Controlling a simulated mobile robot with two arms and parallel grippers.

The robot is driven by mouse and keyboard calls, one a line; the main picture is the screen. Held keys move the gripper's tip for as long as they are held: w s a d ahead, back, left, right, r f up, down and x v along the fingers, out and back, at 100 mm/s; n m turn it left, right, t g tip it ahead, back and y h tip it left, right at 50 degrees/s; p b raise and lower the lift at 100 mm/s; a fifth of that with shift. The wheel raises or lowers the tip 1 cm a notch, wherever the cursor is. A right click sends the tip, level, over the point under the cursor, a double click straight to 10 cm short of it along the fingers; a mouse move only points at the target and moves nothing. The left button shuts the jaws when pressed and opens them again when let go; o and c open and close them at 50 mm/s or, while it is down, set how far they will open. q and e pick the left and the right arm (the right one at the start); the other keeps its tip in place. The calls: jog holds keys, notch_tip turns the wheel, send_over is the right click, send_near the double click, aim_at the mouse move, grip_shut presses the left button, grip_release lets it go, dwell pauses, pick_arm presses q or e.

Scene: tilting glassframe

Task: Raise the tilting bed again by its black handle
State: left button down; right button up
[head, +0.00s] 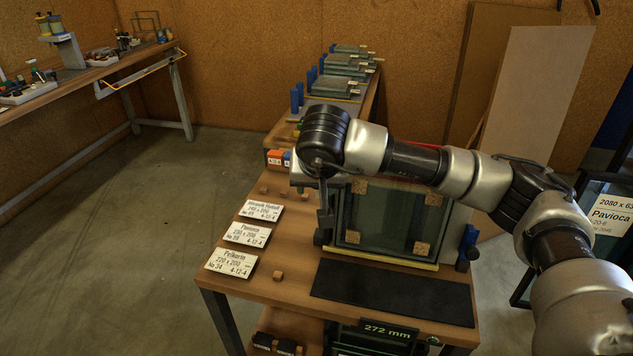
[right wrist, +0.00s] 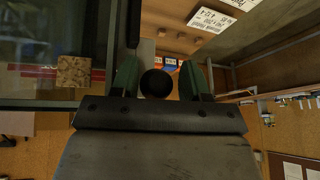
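The tilting bed stands steeply at the table's far side, with a yellow strip (head: 385,261) along its lower edge. A dark-framed glass unit (head: 385,228) with cork pads at its corners rests on it. My right gripper (head: 324,205) points down at the bed's left side, partly hidden by its own wrist. In the right wrist view, its two green fingers (right wrist: 157,80) are apart. The round black handle end (right wrist: 156,84) sits between them, close to the left finger with a small gap at the right one. A firm grip does not show. My left gripper is out of view.
Paper labels (head: 248,234) and small wooden blocks (head: 278,276) lie on the table's left. A black mat (head: 392,291) lies clear in front of the bed. A blue part (head: 468,243) sits at the bed's right. Stacked glass units (head: 334,87) stand behind.

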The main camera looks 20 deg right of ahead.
jog(key=v, duration=1)
jog(key=shift+s+r+b, duration=0.2)
jog(key=shift+r+b, duration=0.1)
jog(key=shift+r, duration=0.05)
